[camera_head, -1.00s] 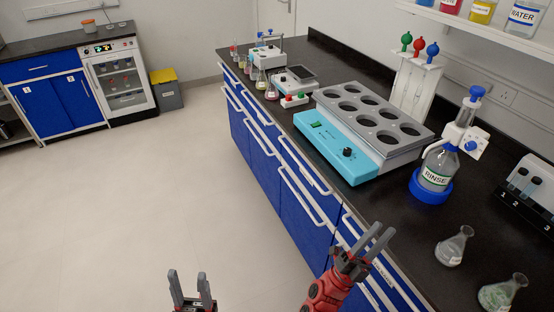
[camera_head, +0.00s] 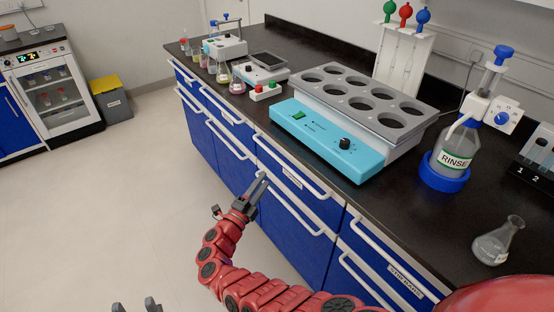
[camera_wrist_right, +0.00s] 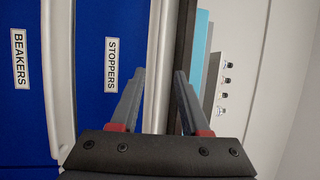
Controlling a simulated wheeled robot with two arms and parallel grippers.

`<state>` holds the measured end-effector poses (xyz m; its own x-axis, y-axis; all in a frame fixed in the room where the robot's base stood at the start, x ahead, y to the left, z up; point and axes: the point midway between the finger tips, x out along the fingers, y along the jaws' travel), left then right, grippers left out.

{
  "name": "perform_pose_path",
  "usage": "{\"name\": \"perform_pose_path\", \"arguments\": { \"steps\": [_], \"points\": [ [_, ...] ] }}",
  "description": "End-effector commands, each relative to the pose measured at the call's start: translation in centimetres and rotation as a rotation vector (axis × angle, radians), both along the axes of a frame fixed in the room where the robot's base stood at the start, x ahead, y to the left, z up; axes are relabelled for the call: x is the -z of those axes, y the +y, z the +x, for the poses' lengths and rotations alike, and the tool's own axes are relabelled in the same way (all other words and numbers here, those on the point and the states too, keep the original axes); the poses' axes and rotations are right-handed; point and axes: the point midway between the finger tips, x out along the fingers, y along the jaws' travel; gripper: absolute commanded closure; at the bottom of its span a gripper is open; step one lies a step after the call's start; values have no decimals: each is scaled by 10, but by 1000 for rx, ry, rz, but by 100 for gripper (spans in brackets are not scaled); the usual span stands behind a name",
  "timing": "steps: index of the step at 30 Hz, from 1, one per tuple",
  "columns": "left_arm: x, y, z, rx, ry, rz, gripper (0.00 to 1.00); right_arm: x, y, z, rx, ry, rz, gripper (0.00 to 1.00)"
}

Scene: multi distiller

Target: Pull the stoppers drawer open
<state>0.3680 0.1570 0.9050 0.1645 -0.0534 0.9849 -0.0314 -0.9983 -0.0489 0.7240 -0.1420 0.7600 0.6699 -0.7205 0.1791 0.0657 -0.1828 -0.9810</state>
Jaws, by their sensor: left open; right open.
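The blue stoppers drawer (camera_wrist_right: 88,75) has a white STOPPERS label (camera_wrist_right: 112,65) and a pale bar handle (camera_wrist_right: 160,65) in the right wrist view. That view is turned sideways, with the counter at its right. My right gripper (camera_wrist_right: 155,95) is open and empty, its fingers on either side of the handle as seen; I cannot tell if they touch it. In the head view my right gripper (camera_head: 258,187) is in front of the drawer fronts, near a labelled upper drawer (camera_head: 310,190). My left gripper (camera_head: 137,306) is open at the bottom edge, over the floor.
A BEAKERS front (camera_wrist_right: 20,90) lies below the stoppers drawer. A stir bars drawer (camera_head: 375,262) is nearer me. The black counter (camera_head: 400,210) above holds a teal-fronted bath (camera_head: 330,145), a RINSE bottle (camera_head: 450,155) and a flask (camera_head: 495,245). The floor at left is clear.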

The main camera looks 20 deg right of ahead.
Motion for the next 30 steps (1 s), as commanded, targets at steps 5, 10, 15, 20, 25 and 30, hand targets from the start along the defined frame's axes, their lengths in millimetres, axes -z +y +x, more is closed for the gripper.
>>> {"name": "perform_pose_path", "arguments": {
  "steps": [5, 10, 15, 20, 25, 30],
  "points": [
    [3, 0, 0, 0, 0, 0, 50, -10, -32, 31, 0, -3, -3, 54],
    [10, 0, 0, 0, 0, 0, 50, -15, -57, 53, 2, -5, -4, 54],
    [17, 0, 0, 0, 0, 0, 50, -16, -71, 67, -1, 0, -2, 54],
    [18, 0, 0, 0, 0, 0, 50, -20, -77, 71, 1, -2, -1, 54],
    [18, 0, 0, 0, 0, 0, 50, -20, -77, 71, 1, -2, 0, 54],
    [18, 0, 0, 0, 0, 0, 50, -20, -77, 71, 1, -2, 0, 74]
  ]
}}
